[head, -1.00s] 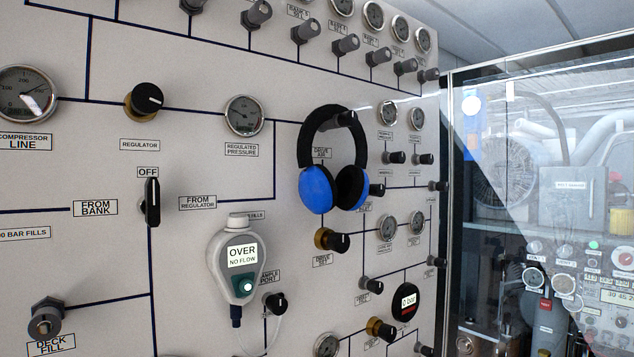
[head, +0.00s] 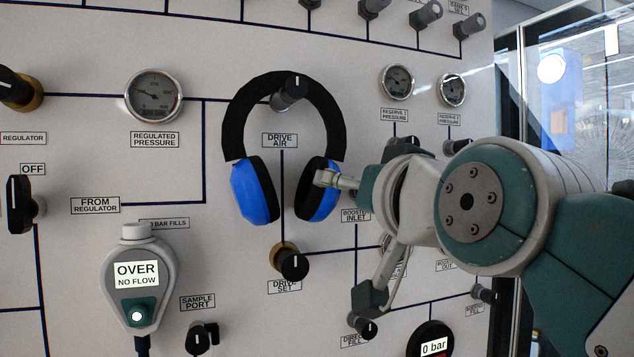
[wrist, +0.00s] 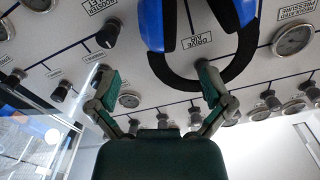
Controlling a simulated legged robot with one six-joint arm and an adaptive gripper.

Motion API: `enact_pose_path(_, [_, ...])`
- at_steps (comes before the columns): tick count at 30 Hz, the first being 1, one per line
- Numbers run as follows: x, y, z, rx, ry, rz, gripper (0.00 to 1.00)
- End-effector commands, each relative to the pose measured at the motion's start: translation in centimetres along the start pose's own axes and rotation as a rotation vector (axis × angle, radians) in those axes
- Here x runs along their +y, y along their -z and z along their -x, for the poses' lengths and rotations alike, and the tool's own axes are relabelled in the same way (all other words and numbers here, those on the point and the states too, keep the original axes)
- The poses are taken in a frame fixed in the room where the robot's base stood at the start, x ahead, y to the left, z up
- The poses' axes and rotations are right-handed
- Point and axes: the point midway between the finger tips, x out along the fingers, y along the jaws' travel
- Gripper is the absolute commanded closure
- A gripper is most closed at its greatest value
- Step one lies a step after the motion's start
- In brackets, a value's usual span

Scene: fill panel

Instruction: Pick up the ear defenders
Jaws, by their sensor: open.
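The ear defenders (head: 249,196) have a black headband and two blue cups with black pads. They hang upright on the panel, the band over the drive air knob (head: 291,92), cups downward. My gripper (head: 345,238) is open at their lower right. One finger overlaps the right cup in the head view; whether it touches cannot be told. In the wrist view, which is turned upside down, the ear defenders (wrist: 155,27) are at the top. There my gripper (wrist: 157,82) has its fingers spread, with one side of the band in line with the gap.
The white panel carries gauges and knobs all round, such as the regulated pressure gauge (head: 153,95) and the drive set knob (head: 293,264) below the cups. A grey analyser (head: 138,280) hangs at lower left. A glazed enclosure (head: 580,80) stands at the right.

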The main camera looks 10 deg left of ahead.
Motion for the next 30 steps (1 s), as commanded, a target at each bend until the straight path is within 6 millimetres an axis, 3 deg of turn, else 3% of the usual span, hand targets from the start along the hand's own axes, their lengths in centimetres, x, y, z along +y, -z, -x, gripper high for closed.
enact_pose_path(9, [0.0, 0.1, -4.5, 0.002, 0.002, -0.001, 0.00])
enact_pose_path(16, [0.3, 0.3, -6.1, 0.003, 0.001, -0.004, 0.00])
enact_pose_path(24, [0.5, 0.5, -9.8, 0.003, 0.001, -0.003, 0.00])
enact_pose_path(30, [0.4, 0.5, -10.5, 0.003, 0.001, -0.003, 0.00])
